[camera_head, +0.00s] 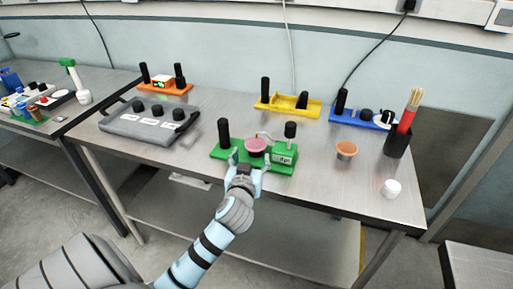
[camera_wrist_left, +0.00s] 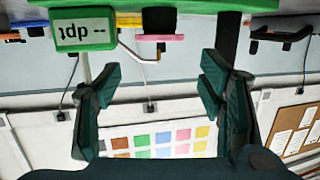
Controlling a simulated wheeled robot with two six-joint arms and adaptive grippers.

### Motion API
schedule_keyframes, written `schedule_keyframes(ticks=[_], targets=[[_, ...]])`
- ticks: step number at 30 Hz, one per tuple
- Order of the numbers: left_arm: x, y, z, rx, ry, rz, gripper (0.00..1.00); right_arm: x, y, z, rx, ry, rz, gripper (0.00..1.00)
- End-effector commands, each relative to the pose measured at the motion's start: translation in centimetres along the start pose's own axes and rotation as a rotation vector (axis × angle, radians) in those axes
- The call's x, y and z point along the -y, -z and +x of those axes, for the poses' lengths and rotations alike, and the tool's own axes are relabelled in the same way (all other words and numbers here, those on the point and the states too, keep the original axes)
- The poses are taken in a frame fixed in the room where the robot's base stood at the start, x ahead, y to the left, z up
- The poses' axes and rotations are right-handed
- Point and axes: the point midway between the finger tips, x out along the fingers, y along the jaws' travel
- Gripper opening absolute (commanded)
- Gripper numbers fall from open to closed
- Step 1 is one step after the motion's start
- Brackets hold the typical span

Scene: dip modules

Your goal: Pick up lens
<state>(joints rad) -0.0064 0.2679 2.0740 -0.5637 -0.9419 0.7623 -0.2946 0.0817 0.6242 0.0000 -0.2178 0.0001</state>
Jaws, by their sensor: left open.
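A pink round disc, which looks like the lens (camera_head: 256,145), sits on a green module (camera_head: 223,155) at the front middle of the table. The module carries a small "dpt" display and black posts. My left gripper (camera_head: 247,164) is open at the module's front edge, just in front of the disc, with its fingers apart. In the left wrist view, which is upside down, the fingers (camera_wrist_left: 160,75) spread below the disc's pink edge (camera_wrist_left: 157,38), with nothing between them. The display (camera_wrist_left: 84,30) is at the upper left. My right gripper is not in view.
A grey control box (camera_head: 150,125) stands to the left. Orange (camera_head: 180,90), yellow (camera_head: 275,102) and blue (camera_head: 350,118) modules stand along the back. An orange cup (camera_head: 346,150), a white jar (camera_head: 391,188) and a black brush holder (camera_head: 397,143) are to the right.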

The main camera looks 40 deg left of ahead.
Motion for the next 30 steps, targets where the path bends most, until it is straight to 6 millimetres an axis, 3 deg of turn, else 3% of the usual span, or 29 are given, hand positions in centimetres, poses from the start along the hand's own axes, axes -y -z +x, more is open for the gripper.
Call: schedule_keyframes(ticks=[3, 8, 15, 22, 27, 30], targets=[[0.0, -0.2, 2.7, 0.002, 0.0, 0.001, 0.63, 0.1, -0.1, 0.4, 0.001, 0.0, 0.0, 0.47], [-0.1, -0.3, 4.4, 0.002, -0.001, 0.0, 0.63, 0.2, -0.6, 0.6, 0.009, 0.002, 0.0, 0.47], [-0.2, -1.1, 8.6, 0.005, -0.002, 0.001, 0.63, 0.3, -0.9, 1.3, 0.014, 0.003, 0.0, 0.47], [-0.3, -1.0, 9.0, 0.004, -0.004, 0.001, 0.63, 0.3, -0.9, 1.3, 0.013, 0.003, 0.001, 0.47], [-0.3, -1.0, 9.0, 0.004, -0.004, 0.002, 0.38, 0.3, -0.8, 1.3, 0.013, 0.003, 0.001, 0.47], [-0.3, -1.0, 9.0, 0.004, -0.004, 0.002, 0.35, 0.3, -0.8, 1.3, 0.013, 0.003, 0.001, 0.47]])
